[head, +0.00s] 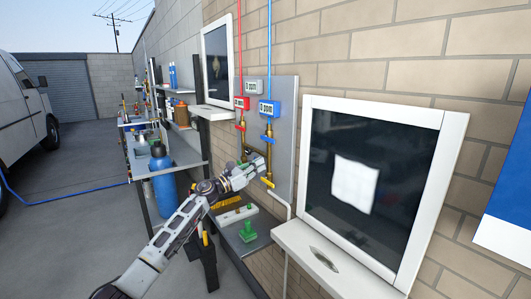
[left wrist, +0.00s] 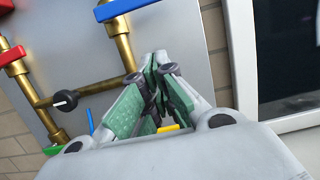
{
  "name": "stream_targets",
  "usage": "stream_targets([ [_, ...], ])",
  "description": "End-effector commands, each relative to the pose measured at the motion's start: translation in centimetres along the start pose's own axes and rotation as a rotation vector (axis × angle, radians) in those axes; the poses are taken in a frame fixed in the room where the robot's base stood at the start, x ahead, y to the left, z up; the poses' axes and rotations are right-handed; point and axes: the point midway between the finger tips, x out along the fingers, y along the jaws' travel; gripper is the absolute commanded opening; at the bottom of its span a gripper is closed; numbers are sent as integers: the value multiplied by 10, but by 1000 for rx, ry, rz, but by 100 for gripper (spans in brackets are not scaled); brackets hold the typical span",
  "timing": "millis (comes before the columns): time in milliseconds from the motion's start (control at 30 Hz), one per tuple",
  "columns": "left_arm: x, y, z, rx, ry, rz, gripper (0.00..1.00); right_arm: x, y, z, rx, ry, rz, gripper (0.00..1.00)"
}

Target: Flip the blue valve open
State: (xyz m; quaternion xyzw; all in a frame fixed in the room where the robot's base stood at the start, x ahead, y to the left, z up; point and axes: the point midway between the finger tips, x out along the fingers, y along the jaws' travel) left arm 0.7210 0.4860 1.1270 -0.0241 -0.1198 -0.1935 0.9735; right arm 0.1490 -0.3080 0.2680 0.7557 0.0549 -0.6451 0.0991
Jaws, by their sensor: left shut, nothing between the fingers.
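The blue valve handle (head: 267,139) sits across the right brass pipe on the grey wall panel. In the left wrist view the blue handle (left wrist: 122,8) is cut by the top edge, above and left of the fingertips. My left gripper (head: 259,162) is below the blue handle in the head view, in front of the brass piping. In the left wrist view my left gripper (left wrist: 158,60) has its green-padded fingers closed together, empty and apart from the handle. My right gripper is not in view.
A red valve handle (head: 240,128) is on the left pipe. A black knob (left wrist: 65,101) is on the lower brass pipe. A white-framed dark window (head: 375,150) with a sill stands to the right. A small ledge (head: 244,246) holds a green object.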

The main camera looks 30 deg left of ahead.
Motion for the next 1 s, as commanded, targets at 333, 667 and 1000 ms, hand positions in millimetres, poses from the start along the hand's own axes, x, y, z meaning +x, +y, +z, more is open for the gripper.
stream_targets([
  [333,24,0,2,0,-1,0,0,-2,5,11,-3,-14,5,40],
  [667,40,0,21,3,0,0,0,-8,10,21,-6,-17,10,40],
  [1000,45,0,39,1,0,0,0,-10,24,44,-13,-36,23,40],
])
